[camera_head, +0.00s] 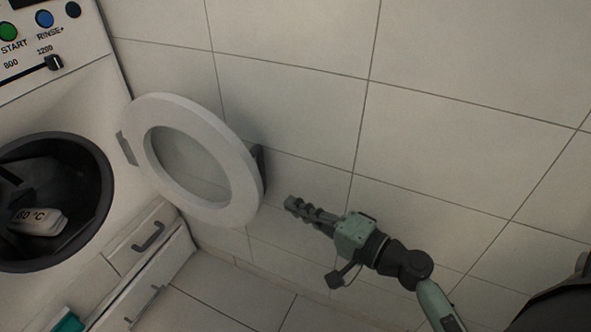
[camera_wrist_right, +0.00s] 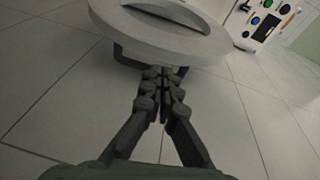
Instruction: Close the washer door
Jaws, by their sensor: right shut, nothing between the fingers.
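The washer (camera_head: 75,100) stands at the left in the head view. Its round door (camera_head: 237,170), a white ring with a glass middle, stands wide open on a hinge at its left side. The dark drum opening (camera_head: 103,185) is uncovered. My right gripper (camera_head: 290,204) is shut and empty, just right of the door's outer edge, with a small gap in the picture. In the right wrist view the shut fingertips (camera_wrist_right: 163,72) point at the door (camera_wrist_right: 120,28) and its dark handle (camera_wrist_right: 125,57). I cannot tell whether they touch. My left gripper is not in view.
A tiled wall (camera_head: 300,90) runs behind the door and my right arm. A control panel (camera_head: 50,35) tops the washer. Drawers with dark handles (camera_head: 148,237) lie below the door. The floor (camera_head: 235,295) looks clear.

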